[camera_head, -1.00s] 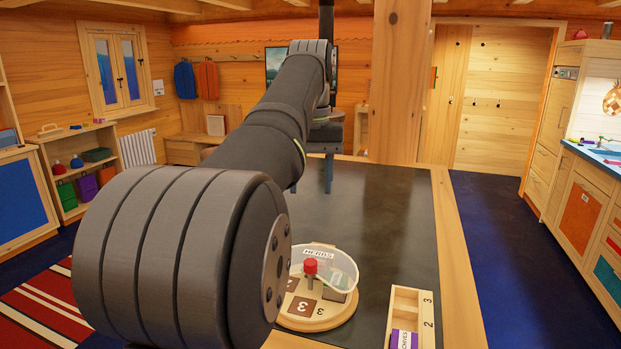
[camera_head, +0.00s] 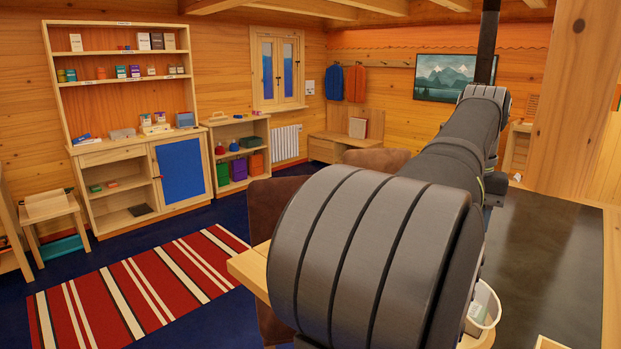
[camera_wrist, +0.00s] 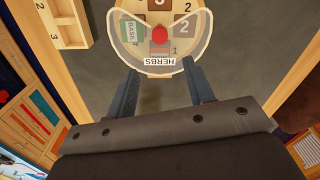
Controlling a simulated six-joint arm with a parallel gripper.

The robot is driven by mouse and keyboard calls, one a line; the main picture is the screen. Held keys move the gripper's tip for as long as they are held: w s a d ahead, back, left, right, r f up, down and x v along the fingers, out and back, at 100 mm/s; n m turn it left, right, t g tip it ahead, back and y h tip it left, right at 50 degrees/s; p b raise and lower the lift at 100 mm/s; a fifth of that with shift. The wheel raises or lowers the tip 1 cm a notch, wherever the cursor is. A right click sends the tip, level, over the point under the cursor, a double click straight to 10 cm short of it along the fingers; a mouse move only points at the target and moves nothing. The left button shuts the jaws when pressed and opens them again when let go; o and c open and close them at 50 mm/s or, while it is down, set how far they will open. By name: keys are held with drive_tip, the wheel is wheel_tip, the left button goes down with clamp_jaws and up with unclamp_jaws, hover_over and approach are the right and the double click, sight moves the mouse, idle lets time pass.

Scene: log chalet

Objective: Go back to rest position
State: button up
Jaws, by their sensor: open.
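My gripper (camera_wrist: 161,95) shows in the wrist view with its two dark fingers spread wide and nothing between them. It hangs above the dark table top (camera_head: 550,265). In the wrist view, a clear bin labelled HERBS (camera_wrist: 172,62) lies just beyond the fingertips, apart from them as far as I can tell. It holds a green BASIL packet (camera_wrist: 131,32) and stands on a round wooden board (camera_wrist: 180,10) with numbers. A red knob (camera_wrist: 160,35) shows at its middle. In the head view, my arm hides my gripper and most of the bin (camera_head: 483,308).
A wooden tray with numbered compartments (camera_wrist: 62,22) lies on the table, upper left in the wrist view. In the head view, brown chairs (camera_head: 275,205) stand left of the table. A striped rug (camera_head: 140,290) and shelves (camera_head: 125,67) are farther left.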

wheel_tip(320, 180, down, 12)
idle(0.4)
drive_tip(key=shift+r, duration=0.1)
wheel_tip(320, 180, up, 18)
drive_tip(key=f, duration=0.1)
wheel_tip(320, 180, down, 17)
drive_tip(key=shift+r, duration=0.1)
drive_tip(key=shift+f+m, duration=0.25)
drive_tip(key=shift+m, duration=0.05)
drive_tip(key=m, duration=0.7)
drive_tip(key=shift+m, duration=0.4)
drive_tip(key=m, duration=0.4)
drive_tip(key=shift+s+r, duration=0.1)
drive_tip(key=shift+m, duration=2.1)
